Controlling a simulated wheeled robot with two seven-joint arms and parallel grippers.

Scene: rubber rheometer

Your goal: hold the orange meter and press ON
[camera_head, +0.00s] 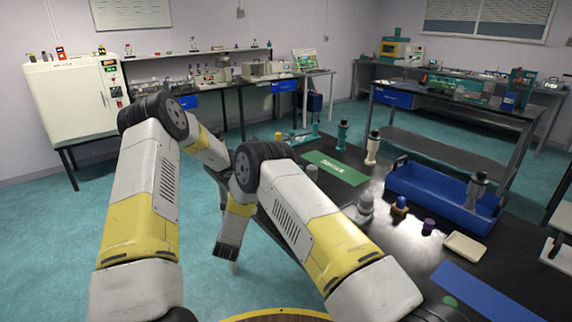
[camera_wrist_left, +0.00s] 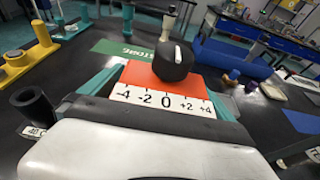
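The orange meter (camera_wrist_left: 140,73) is in the middle of the left wrist view. It has a white scale strip (camera_wrist_left: 164,101) marked from -4 to +4 and a black knob (camera_wrist_left: 174,62) with a white mark on top. My left gripper (camera_wrist_left: 165,92) shows there as teal and dark parts on both sides of the meter; whether they touch it I cannot tell. No ON marking is readable. In the head view my arms hide the meter and my left gripper.
A blue tray (camera_head: 425,196) stands right on the dark table, with a purple cup (camera_head: 428,227), a beige dish (camera_head: 465,247) and a blue mat (camera_head: 472,290) nearby. A green mat (camera_head: 335,167) lies farther back. A yellow stand (camera_wrist_left: 40,42) and a black cylinder (camera_wrist_left: 36,107) are left of the meter.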

